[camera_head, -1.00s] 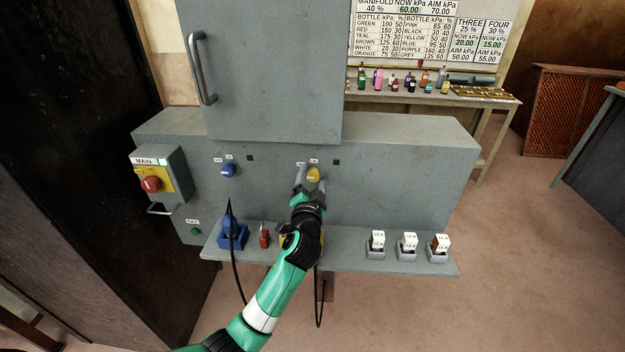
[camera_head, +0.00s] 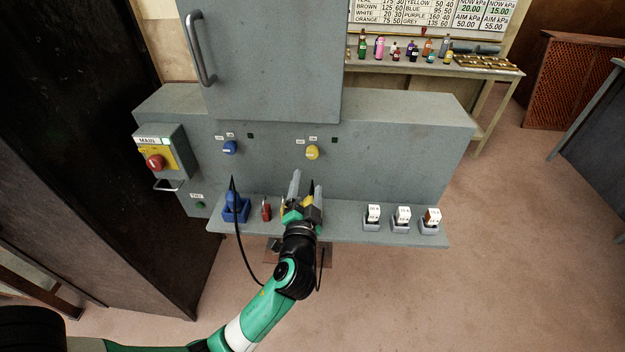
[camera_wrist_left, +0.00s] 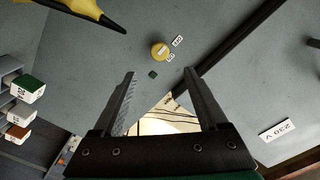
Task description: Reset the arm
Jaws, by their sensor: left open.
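My left gripper (camera_head: 306,182) is open and empty in the head view. It is in front of the grey cabinet, over the shelf and below the yellow knob (camera_head: 312,152), apart from it. In the left wrist view its two fingers (camera_wrist_left: 160,78) are spread wide, with the yellow knob (camera_wrist_left: 160,50) beyond their tips. A yellow, black-tipped object (camera_wrist_left: 88,10) shows at the top left of that view. My left arm comes up from the bottom left of the head view and hides part of the shelf. My right gripper is not in view.
The shelf (camera_head: 345,229) holds a blue plug (camera_head: 236,208), a red padlock (camera_head: 266,209) and white-topped blocks (camera_head: 403,216). A blue knob (camera_head: 230,147) and a red main switch (camera_head: 155,162) are on the left. Black cables hang below. Floor at right is clear.

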